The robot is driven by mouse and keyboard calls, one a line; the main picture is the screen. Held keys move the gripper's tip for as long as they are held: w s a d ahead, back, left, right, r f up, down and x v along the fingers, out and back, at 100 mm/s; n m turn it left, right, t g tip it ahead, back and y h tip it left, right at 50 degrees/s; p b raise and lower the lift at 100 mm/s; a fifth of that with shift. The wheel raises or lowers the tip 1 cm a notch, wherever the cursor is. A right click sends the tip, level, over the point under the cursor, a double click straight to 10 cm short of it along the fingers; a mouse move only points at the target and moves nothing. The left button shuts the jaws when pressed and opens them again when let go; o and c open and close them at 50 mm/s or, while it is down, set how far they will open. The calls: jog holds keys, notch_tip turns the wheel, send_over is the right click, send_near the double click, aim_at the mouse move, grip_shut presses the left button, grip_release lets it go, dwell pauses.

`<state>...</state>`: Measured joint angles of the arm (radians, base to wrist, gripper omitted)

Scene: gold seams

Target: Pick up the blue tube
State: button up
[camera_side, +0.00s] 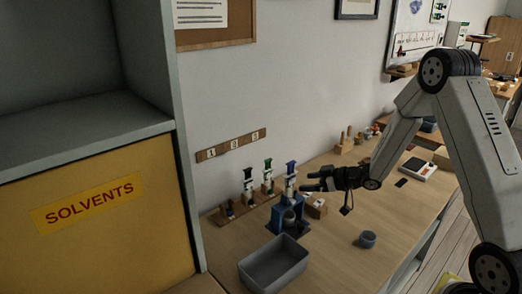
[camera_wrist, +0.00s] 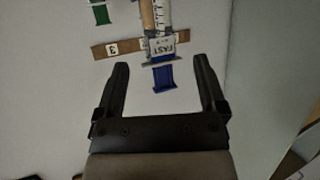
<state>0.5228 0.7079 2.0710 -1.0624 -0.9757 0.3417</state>
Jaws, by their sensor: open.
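The blue tube (camera_side: 291,178) stands upright at the back of the bench, above a blue stand (camera_side: 287,217). In the wrist view the blue tube (camera_wrist: 163,76) shows its blue end and a white label, centred between the fingertips. My gripper (camera_side: 308,183) is level, just right of the tube in the side view. In the wrist view my gripper (camera_wrist: 163,68) is open with nothing clamped in it. I cannot tell whether either finger touches the tube.
Black-topped (camera_side: 247,175) and green-topped (camera_side: 268,166) tubes stand left of the blue one. A numbered strip (camera_side: 230,145) is on the wall. The bench right of the bin is mostly clear.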

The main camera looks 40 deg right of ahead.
aim_at(292, 178)
jog(key=shift+x, duration=3.6)
jog(key=shift+d+f, duration=0.1)
jog(key=shift+c, duration=0.2)
grip_shut()
jog(key=shift+r, duration=0.85)
jog(key=s+a+r, duration=0.2)
jog(key=s+r, duration=0.9)
jog(key=s, duration=0.2)
jog(key=shift+s+r, duration=0.15)
jog(key=shift+s, duration=0.25)
